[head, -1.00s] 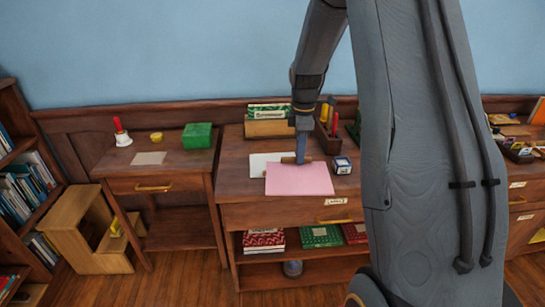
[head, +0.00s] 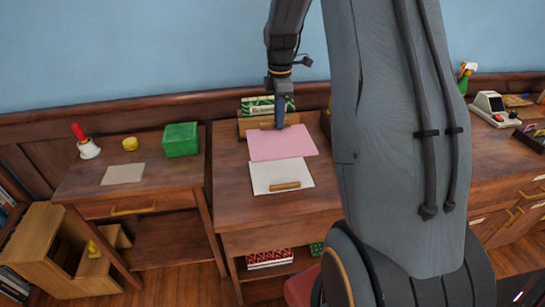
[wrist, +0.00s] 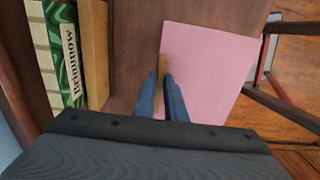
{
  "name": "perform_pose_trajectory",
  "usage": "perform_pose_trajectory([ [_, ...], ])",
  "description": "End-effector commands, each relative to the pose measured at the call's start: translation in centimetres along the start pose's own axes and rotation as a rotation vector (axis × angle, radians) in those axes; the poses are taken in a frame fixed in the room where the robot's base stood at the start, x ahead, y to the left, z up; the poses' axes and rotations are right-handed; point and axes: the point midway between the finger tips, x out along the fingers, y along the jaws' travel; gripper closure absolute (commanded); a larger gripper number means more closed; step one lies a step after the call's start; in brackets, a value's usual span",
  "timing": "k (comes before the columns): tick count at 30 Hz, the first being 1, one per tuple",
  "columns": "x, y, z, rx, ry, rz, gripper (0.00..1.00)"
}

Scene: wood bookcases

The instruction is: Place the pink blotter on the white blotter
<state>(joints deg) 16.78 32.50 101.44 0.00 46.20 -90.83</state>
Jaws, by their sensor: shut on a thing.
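My gripper (head: 279,124) points down at the back edge of the pink blotter (head: 281,147). In the wrist view my gripper (wrist: 161,97) is shut on the wooden strip (wrist: 163,68) of the pink blotter (wrist: 210,65). The white blotter (head: 277,171) lies on the middle desk, in front of the pink one in the head view, with a wooden strip near its front edge. The pink blotter's front edge meets or covers the white one's back edge. I cannot tell whether the pink blotter touches the desk or hangs just above it.
A wooden holder (head: 256,126) with green-patterned books stands behind the pink blotter. The left table (head: 165,180) bears a red-handled bell (head: 88,149), a yellow round thing (head: 130,143), a green box (head: 181,139) and a beige sheet (head: 123,174). My arm hides the desk's right side.

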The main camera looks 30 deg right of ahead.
Motion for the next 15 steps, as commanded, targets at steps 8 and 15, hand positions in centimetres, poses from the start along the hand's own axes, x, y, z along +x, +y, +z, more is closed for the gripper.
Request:
perform_pose_trajectory([
  [8, 4.1, -0.2, 0.3, 0.005, 0.000, -0.005, 1.00],
  [15, 6.3, -0.1, 0.3, 0.005, 0.000, -0.003, 1.00],
])
